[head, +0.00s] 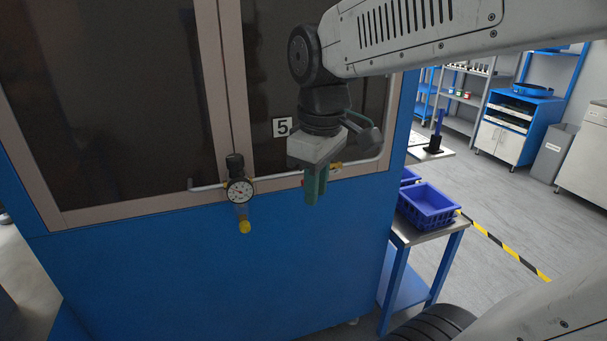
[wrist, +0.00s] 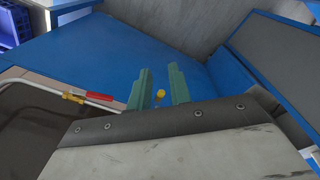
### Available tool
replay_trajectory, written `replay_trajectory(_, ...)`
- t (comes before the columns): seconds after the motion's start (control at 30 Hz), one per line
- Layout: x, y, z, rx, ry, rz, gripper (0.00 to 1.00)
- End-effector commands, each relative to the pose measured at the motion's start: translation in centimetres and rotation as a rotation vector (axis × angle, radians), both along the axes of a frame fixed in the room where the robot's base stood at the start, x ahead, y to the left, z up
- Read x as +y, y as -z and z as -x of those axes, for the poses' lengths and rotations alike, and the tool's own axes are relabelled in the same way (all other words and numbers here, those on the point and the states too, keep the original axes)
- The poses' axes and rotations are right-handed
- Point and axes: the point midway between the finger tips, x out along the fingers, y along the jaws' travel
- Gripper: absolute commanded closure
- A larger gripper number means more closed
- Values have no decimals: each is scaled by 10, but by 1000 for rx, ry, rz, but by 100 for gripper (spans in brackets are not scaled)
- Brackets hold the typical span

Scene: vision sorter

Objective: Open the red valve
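The red valve handle (wrist: 99,96) shows in the wrist view, left of my gripper (wrist: 160,70), on the pale pipe beside a yellow fitting (wrist: 72,98). The handle lies roughly in line with the pipe there. In the head view my gripper (head: 312,199) hangs in front of the blue cabinet and covers most of the valve. The yellow fitting (head: 336,166) shows just right of the fingers. The green fingers are apart, with nothing held. The handle is outside the gap between them. A small yellow knob shows through that gap, farther off.
A pressure gauge (head: 240,190) with a yellow knob (head: 244,227) below hangs on the pipe, left of my gripper. Dark cabinet windows are behind. A blue crate (head: 428,205) stands on a side table at right. The blue panel below the pipe is clear.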

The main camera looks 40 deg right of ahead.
Motion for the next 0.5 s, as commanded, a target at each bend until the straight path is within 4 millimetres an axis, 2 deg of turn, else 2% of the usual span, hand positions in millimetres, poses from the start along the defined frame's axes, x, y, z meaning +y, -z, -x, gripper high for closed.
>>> replay_trajectory(0.03, -13, -2, -26, 18, -85, 5, 80)
replay_trajectory(0.2, -59, -2, -100, 49, -418, 20, 80)
replay_trajectory(0.33, -95, 7, -143, 65, -629, 22, 80)
replay_trajectory(0.5, -125, 20, -175, 74, -806, 22, 80)
